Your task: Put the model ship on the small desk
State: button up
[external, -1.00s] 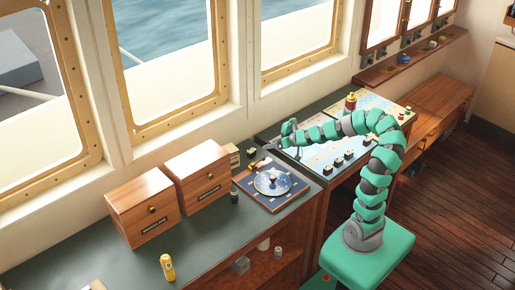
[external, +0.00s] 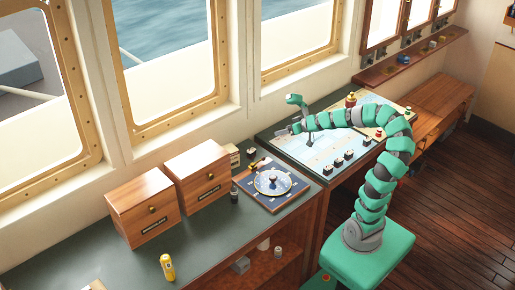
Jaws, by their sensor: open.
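I cannot make out the model ship for certain. Several small dark-and-white pieces (external: 338,161) stand along the front edge of the chart table (external: 318,150), too small to identify. The low wooden desk (external: 447,97) at the right, against the wall, looks like the small desk; its top looks mostly clear. My gripper (external: 280,132) is open and appears empty. It is above the left end of the chart table, near the window wall, apart from the small pieces.
A blue board with a round dial (external: 272,182) lies on the dark counter (external: 215,225). Two wooden boxes (external: 142,207) and a yellow can (external: 167,267) stand farther left. A red-and-gold item (external: 351,100) stands at the chart table's back. Floor at the right is clear.

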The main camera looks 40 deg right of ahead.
jog(key=s+r+t+h, duration=0.1)
jog(key=s+r, duration=0.1)
jog(key=r, duration=1.2)
jog(key=s+a+r+t+h, duration=0.1)
jog(key=s+r+t+h, duration=0.1)
jog(key=r, duration=1.3)
jog(key=shift+r+m, duration=0.3)
jog(key=shift+t+h, duration=0.3)
jog(key=shift+t, duration=0.3)
jog(key=s+a+r, duration=0.1)
jog(key=r, duration=0.1)
jog(key=s+a+r, duration=0.1)
jog(key=r, duration=0.2)
jog(key=s+a+r, duration=0.2)
jog(key=shift+r, duration=0.15)
jog(key=c, duration=0.4)
jog(key=shift+a+r, duration=0.1)
jog(key=shift+r, duration=0.15)
jog(key=shift+c, duration=0.8)
jog(key=shift+w+f, duration=0.1)
